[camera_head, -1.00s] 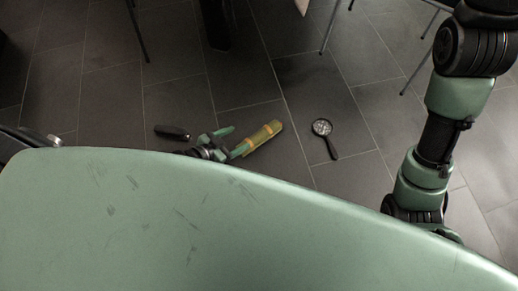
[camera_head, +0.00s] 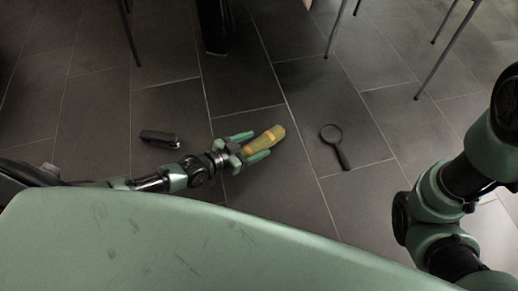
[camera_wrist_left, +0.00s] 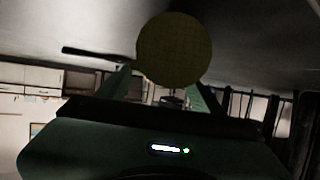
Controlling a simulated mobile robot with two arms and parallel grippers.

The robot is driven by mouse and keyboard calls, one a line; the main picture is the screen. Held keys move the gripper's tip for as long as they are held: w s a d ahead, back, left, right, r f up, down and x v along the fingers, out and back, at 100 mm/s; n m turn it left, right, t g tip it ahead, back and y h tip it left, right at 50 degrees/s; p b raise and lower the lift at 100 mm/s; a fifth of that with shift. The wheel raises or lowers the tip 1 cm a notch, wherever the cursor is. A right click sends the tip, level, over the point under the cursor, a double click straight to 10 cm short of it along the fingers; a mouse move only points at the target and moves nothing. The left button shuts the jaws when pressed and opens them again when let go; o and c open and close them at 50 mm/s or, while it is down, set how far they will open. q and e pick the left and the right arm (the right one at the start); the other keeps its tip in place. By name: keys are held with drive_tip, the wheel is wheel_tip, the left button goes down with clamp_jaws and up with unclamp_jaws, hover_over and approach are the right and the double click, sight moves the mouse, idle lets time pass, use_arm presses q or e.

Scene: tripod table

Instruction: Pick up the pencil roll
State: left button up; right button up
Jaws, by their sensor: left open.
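The pencil roll (camera_head: 269,138) is an olive-yellow cylinder with orange bands. It lies on the floor near the middle of the head view, tilted up to the right. My left gripper (camera_head: 258,145) is open, with one green finger on each side of the roll's near end. I cannot tell whether the fingers touch it. In the left wrist view the roll's round end (camera_wrist_left: 175,50) faces the camera, above and between the open fingers (camera_wrist_left: 163,90). My right arm shows at the right edge of the head view, but its gripper does not.
A black stapler-like object (camera_head: 160,139) lies left of the gripper. A magnifying glass (camera_head: 332,136) lies to the right of the roll. Thin metal legs (camera_head: 334,28) and a dark post (camera_head: 213,25) stand farther back. The tiled floor around the roll is otherwise clear.

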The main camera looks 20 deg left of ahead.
use_arm(q)
drive_tip(key=shift+b+x, duration=0.4)
drive_tip(key=shift+x, duration=0.75)
drive_tip(key=c, duration=1.4)
clamp_jaws()
drive_tip(key=shift+r, duration=0.2)
